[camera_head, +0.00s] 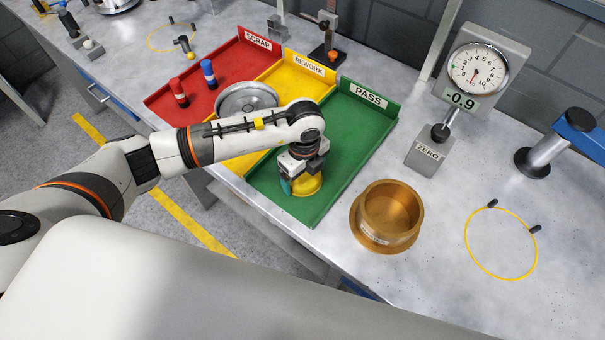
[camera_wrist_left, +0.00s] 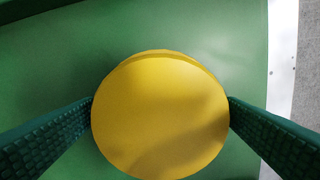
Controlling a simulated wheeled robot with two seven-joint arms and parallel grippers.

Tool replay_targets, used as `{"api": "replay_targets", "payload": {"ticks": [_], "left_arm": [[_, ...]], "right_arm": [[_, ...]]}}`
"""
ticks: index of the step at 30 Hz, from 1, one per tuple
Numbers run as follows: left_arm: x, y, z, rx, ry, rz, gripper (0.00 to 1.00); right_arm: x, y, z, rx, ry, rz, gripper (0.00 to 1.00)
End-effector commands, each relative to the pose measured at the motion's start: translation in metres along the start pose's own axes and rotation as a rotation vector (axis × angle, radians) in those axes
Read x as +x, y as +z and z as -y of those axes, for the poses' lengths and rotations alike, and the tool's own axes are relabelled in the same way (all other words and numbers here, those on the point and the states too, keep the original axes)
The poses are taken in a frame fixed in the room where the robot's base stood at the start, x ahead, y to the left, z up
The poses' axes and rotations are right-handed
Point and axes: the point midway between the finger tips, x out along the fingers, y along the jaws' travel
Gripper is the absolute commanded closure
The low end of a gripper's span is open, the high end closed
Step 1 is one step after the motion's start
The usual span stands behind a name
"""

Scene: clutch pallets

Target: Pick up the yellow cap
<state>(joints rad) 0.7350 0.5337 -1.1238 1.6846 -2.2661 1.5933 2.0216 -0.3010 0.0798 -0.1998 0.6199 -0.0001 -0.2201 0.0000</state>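The yellow cap (camera_head: 308,185) is in the green PASS tray (camera_head: 345,160), near its front left part, partly hidden by my left gripper. In the left wrist view the cap (camera_wrist_left: 160,115) is a round yellow disc, seen from above against green. My left gripper (camera_head: 303,182) points down over it. Its two dark green ribbed fingers (camera_wrist_left: 160,105) lie against opposite sides of the cap, with no gap visible and their tips hidden at its edge. Whether the cap is lifted off the tray floor I cannot tell. My right gripper is not in view.
Left of the green tray are the yellow REWORK tray (camera_head: 300,84) with a grey metal disc (camera_head: 246,97), and the red SCRAP tray (camera_head: 232,66) with red and blue pegs. A brass cup (camera_head: 390,215) and a dial gauge (camera_head: 478,68) stand to the right.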

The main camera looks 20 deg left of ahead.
Motion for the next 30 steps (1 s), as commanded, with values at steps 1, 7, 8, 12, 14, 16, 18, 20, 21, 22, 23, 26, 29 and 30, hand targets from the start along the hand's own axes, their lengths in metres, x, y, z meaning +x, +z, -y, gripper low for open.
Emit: {"api": "replay_targets", "payload": {"ticks": [1,7,8,12,14,16,18,20,21,22,23,26,29,30], "left_arm": [[0.000,0.000,0.000,0.000,0.000,0.000,0.18],[-0.001,0.000,0.000,0.000,0.001,0.000,0.42],[-0.001,0.000,0.000,0.000,0.001,0.000,0.42],[-0.001,0.000,0.000,0.000,0.001,0.000,0.42],[-0.004,0.000,-0.001,0.000,0.002,0.000,0.42],[-0.010,0.000,-0.001,0.000,0.002,0.000,0.42],[-0.021,-0.001,-0.001,0.002,0.005,0.000,0.42],[-0.033,0.000,-0.001,0.001,0.006,-0.001,0.42],[-0.042,0.000,-0.002,0.002,0.007,-0.001,0.42],[-0.048,0.000,-0.002,0.002,0.008,-0.001,0.42],[-0.054,0.000,-0.001,0.002,0.006,-0.001,0.42],[-0.073,0.000,-0.001,0.001,0.006,0.000,0.42],[-0.088,0.000,-0.001,0.000,0.003,0.000,0.42],[-0.092,0.000,-0.001,0.000,0.003,0.000,0.42]], "right_arm": [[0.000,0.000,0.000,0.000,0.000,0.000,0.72],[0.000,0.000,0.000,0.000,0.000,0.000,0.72],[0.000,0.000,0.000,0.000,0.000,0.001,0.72],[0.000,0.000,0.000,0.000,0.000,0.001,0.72],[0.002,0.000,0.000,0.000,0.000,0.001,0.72],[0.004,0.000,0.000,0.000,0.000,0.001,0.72],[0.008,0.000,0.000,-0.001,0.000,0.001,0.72],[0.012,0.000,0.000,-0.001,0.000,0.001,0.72],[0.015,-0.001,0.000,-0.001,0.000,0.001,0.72],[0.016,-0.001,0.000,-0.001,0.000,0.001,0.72],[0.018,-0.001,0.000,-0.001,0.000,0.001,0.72],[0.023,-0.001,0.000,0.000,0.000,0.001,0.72],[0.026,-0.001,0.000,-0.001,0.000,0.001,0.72],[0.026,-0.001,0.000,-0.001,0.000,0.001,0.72]]}}
